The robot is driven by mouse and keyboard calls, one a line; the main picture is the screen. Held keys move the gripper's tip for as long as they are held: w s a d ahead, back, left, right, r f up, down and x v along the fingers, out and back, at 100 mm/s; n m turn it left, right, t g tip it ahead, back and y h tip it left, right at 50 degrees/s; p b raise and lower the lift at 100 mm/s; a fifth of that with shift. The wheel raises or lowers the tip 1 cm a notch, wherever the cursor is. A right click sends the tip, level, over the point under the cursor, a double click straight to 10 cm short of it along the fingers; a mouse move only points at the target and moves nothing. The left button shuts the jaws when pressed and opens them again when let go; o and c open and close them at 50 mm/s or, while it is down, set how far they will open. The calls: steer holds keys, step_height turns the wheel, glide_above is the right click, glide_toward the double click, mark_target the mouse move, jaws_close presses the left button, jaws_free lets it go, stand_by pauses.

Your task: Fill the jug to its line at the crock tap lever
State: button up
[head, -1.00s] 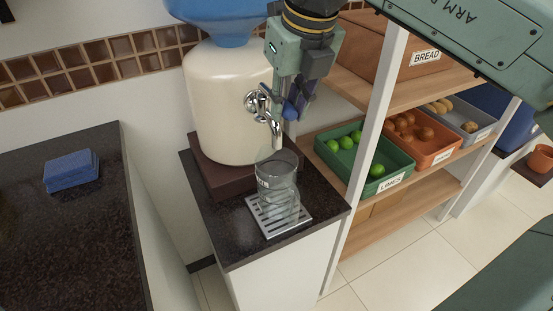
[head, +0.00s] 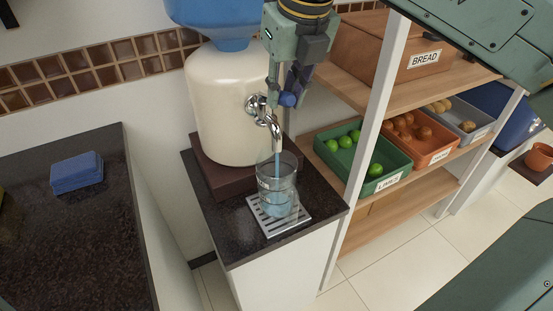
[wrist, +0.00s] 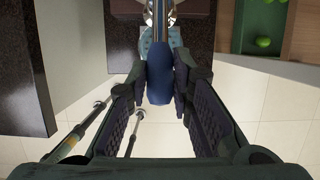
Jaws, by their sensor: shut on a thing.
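The cream crock (head: 228,105) stands on a dark block, with a chrome tap (head: 268,117) on its front. A blue stream runs from the spout into the clear jug (head: 277,190). The jug stands upright on the slatted drip tray (head: 262,222), with blue water in its lower part. Its fill line cannot be read clearly. My gripper (head: 288,95) is at the tap, shut on the blue tap lever (head: 287,100). In the wrist view the blue lever (wrist: 159,75) sits between the two finger pads (wrist: 160,84).
A shelf unit at the right holds a green crate of limes (head: 378,175), an orange crate (head: 425,148) and a grey crate (head: 464,122). Its white post (head: 375,115) stands close right of the tap. A blue sponge (head: 76,172) lies on the dark counter at left.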

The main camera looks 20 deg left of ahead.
steer(key=shift+w+a+r+p, duration=0.15)
steer(key=shift+r+p, duration=0.15)
steer(key=shift+r, duration=0.15)
steer(key=shift+w+a+r+p, duration=0.1)
steer(key=shift+r+p, duration=0.2)
steer(key=shift+r, duration=0.1)
steer(key=shift+f, duration=0.1)
steer(key=shift+s+f, duration=0.1)
steer(key=shift+f, duration=0.1)
stand_by(4.9)
steer(key=shift+d+f+b, duration=0.15)
steer(key=shift+f+b, duration=0.35)
steer(key=shift+b, duration=0.15)
steer(key=shift+f+b, duration=0.8)
steer(key=shift+f, duration=0.25)
steer(key=shift+r, duration=0.1)
